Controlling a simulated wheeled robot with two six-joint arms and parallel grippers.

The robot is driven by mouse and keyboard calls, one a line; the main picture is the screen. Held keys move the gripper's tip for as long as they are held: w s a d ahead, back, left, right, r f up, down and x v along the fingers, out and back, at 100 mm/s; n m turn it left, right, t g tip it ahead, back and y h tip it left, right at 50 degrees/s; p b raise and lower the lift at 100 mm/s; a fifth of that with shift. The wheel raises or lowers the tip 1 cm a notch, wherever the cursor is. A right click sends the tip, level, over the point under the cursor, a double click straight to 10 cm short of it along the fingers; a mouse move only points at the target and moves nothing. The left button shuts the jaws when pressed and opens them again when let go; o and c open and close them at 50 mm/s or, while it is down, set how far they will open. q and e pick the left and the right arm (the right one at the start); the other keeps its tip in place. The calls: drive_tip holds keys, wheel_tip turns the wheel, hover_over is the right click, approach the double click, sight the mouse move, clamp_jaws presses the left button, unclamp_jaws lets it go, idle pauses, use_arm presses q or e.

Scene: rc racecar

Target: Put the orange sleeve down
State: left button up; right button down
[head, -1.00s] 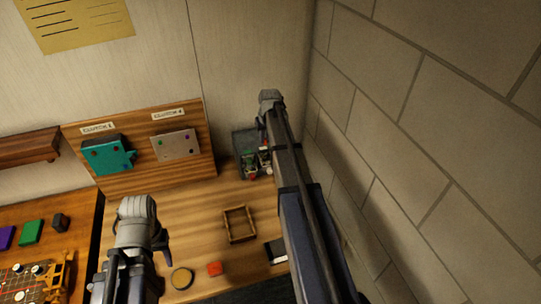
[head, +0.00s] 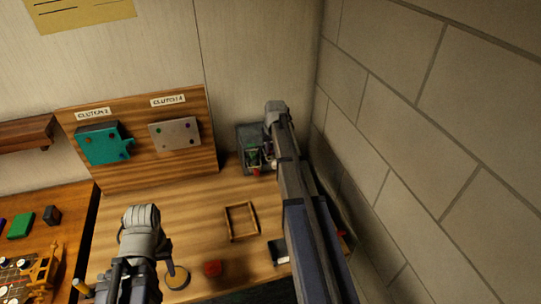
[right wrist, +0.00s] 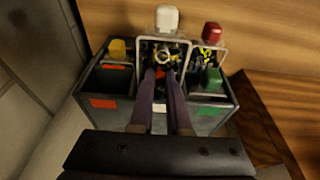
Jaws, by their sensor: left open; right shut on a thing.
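My right gripper (right wrist: 160,80) is shut, its two long fingers reaching into the middle of a grey divided caddy (right wrist: 95,82). A small orange-red patch, which I take for the orange sleeve (right wrist: 161,73), shows between the fingertips; most of it is hidden. I cannot tell whether it touches the caddy floor. In the head view the caddy (head: 245,134) stands in the back right corner, partly behind my right arm, and the right fingertips are hidden. My left gripper (head: 150,240) is open and apart, over the table's front left.
The caddy has green (right wrist: 212,78) and yellow (right wrist: 117,49) items in its side compartments, and white (right wrist: 167,18) and red (right wrist: 212,32) knobs stand up behind. A block wall (head: 430,130) is close on the right.

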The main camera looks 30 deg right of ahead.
use_arm(q)
drive_tip(key=shift+f, duration=0.25)
use_arm(e)
drive_tip(key=shift+f, duration=0.25)
drive_tip(key=shift+f, duration=0.25)
drive_tip(key=c, duration=1.2)
unclamp_jaws()
drive_tip(key=shift+r, duration=0.1)
use_arm(q)
drive_tip(key=shift+f, duration=0.1)
use_arm(e)
drive_tip(key=shift+o, duration=0.2)
drive_tip(key=shift+r, duration=0.1)
use_arm(q)
wheel_tip(320, 180, up, 12)
drive_tip(key=p, duration=1.1)
drive_tip(key=shift+p, duration=0.35)
use_arm(e)
drive_tip(key=v, duration=1.2)
use_arm(q)
drive_tip(key=shift+f, duration=0.15)
